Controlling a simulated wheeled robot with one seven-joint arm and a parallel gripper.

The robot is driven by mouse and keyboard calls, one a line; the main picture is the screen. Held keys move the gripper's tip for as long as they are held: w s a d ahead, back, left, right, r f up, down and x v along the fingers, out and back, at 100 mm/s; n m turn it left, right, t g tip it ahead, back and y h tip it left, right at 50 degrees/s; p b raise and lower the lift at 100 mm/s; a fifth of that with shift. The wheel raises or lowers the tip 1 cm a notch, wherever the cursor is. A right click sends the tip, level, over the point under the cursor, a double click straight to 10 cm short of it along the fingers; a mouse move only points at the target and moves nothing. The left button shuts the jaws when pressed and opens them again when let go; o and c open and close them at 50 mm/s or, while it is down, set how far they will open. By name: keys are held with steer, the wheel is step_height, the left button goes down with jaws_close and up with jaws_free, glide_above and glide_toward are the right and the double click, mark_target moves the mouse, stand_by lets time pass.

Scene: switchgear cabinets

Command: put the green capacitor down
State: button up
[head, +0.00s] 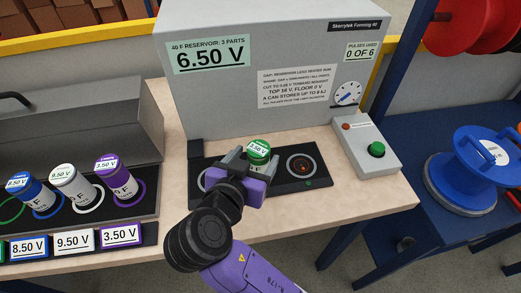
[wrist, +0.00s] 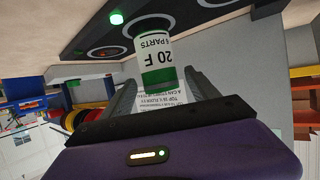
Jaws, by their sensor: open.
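The green capacitor (head: 259,150), with a green top reading 3.50 V, stands at the black panel (head: 326,185) in front of the grey machine. In the wrist view the capacitor (wrist: 155,60) shows a white "20 F" label, and its far end meets the panel at a ring. My gripper (head: 255,158) is open, with one finger on each side of the capacitor. In the wrist view the gripper (wrist: 160,80) has visible gaps beside the capacitor's near end. The capacitor's lower part is hidden by my gripper in the head view.
A ring (head: 301,164) on the panel to the right is empty. A button box (head: 364,146) stands at the right. Blue (head: 34,193), white (head: 72,188) and purple (head: 117,178) capacitors stand in a rack at the left. The grey machine (head: 250,65) rises behind.

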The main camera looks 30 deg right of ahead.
steer(key=v, duration=0.6)
stand_by(0.4)
